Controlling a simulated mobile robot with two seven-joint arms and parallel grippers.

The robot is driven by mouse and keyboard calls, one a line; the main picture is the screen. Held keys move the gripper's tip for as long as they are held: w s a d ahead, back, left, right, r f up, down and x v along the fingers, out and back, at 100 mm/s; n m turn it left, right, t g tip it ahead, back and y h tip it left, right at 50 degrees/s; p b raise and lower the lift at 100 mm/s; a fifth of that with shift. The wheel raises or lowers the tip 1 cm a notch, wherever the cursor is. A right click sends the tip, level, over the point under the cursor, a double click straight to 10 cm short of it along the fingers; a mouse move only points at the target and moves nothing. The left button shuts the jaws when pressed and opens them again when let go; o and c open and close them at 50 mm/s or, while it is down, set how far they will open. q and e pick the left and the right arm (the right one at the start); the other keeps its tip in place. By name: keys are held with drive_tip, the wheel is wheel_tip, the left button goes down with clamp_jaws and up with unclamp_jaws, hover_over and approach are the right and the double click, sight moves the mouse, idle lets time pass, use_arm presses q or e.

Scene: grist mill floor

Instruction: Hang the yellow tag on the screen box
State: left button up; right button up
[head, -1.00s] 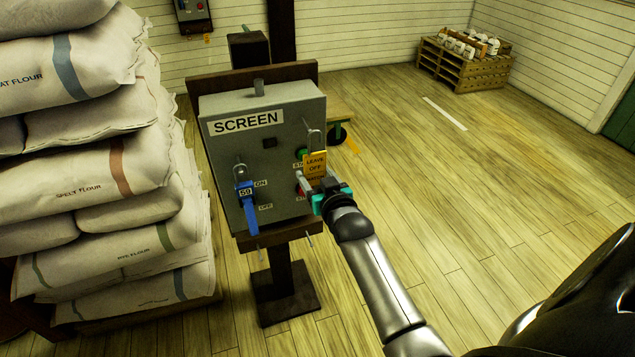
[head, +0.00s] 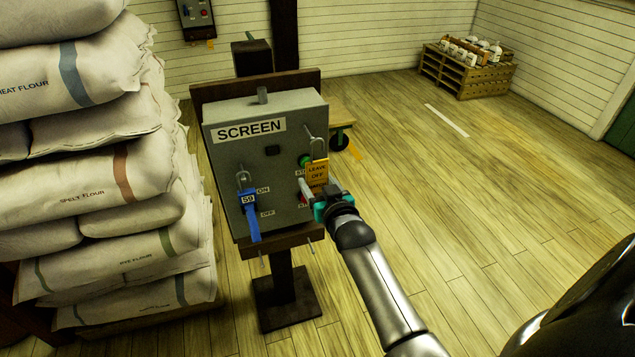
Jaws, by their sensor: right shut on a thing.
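The grey screen box (head: 285,180), labelled SCREEN, is mounted on a dark post in the middle of the head view. My right gripper (head: 316,200) is in front of the box's lower right face, shut on the lower end of the yellow tag (head: 317,174). The tag is upright, its lettering reading LEAVE OFF, and partly covers the green button. A grey wire loop (head: 317,145) shows at the tag's top; I cannot tell whether it hangs on anything. My left gripper is out of view.
Stacked flour sacks (head: 100,185) stand close on the left. A pallet (head: 465,72) with goods is far right. The floor on the right is clear.

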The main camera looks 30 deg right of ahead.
drive_tip(key=shift+w, duration=0.2)
drive_tip(key=shift+r+b+x, duration=0.25)
drive_tip(key=shift+b+x, duration=0.35)
drive_tip(key=shift+x, duration=0.65)
drive_tip(key=shift+r+b+x, duration=0.2)
drive_tip(key=shift+b+x, duration=0.35)
drive_tip(key=shift+x, duration=0.7)
idle(0.5)
drive_tip(key=shift+f+b, duration=0.4)
drive_tip(key=shift+f, duration=0.25)
idle(0.4)
drive_tip(key=o, duration=1.3)
drive_tip(key=p+v, duration=0.2)
drive_tip(key=v, duration=1.3)
drive_tip(key=shift+s+d+r+p, duration=0.1)
drive_tip(key=shift+r+p, duration=0.05)
drive_tip(key=shift+p, duration=0.15)
